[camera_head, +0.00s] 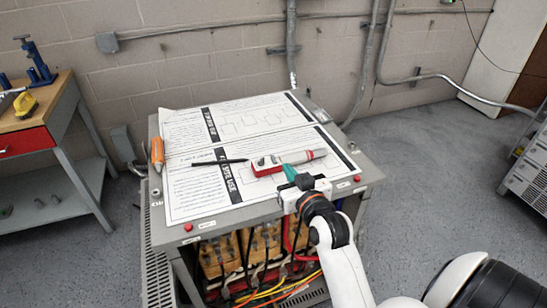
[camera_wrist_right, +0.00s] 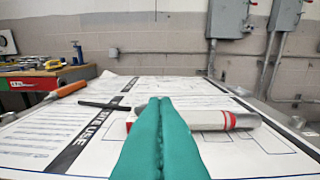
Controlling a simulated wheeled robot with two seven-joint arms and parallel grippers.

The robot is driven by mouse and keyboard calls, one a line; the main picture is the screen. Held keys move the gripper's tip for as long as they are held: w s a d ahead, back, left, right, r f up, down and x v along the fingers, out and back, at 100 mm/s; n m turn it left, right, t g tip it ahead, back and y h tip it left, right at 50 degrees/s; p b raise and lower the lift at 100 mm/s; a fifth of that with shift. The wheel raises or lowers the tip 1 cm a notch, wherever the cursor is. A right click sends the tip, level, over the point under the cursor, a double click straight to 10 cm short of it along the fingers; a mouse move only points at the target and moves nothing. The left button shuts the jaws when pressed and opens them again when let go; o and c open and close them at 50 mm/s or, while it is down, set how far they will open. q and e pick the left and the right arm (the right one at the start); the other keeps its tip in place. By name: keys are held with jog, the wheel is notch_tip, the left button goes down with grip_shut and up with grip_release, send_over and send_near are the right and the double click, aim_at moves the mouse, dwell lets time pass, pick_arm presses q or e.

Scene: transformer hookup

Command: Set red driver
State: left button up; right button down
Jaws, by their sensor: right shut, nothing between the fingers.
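A grey-and-white tool with red parts (camera_head: 290,161) lies on the printed sheets on the transformer top; it also shows behind my fingers in the right wrist view (camera_wrist_right: 215,120). A slim black tool (camera_head: 220,162) lies to its left. An orange-handled tool (camera_head: 157,152) stands out at the top's left edge. I cannot tell for sure which one is the red driver. My right gripper (camera_head: 290,172) is shut and empty, its teal fingertips (camera_wrist_right: 160,100) close in front of the grey-and-white tool; contact is unclear. My left gripper is not in view.
The transformer cabinet's metal rim (camera_head: 215,228) borders the sheets; its open front shows coils and coloured cables. A workbench (camera_head: 55,112) with a blue vise and a yellow tool stands at the left. Conduits run along the back wall.

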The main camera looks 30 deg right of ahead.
jog(key=shift+w+d+r, duration=0.1)
jog(key=shift+d+r, duration=0.05)
jog(key=shift+r, duration=0.25)
jog(key=p, duration=0.1)
send_over(275, 162)
jog(key=s, duration=0.1)
jog(key=shift+f, duration=0.2)
jog(key=f, duration=0.1)
jog(key=w+f, duration=0.1)
jog(key=f, duration=0.1)
jog(key=shift+f, duration=0.6)
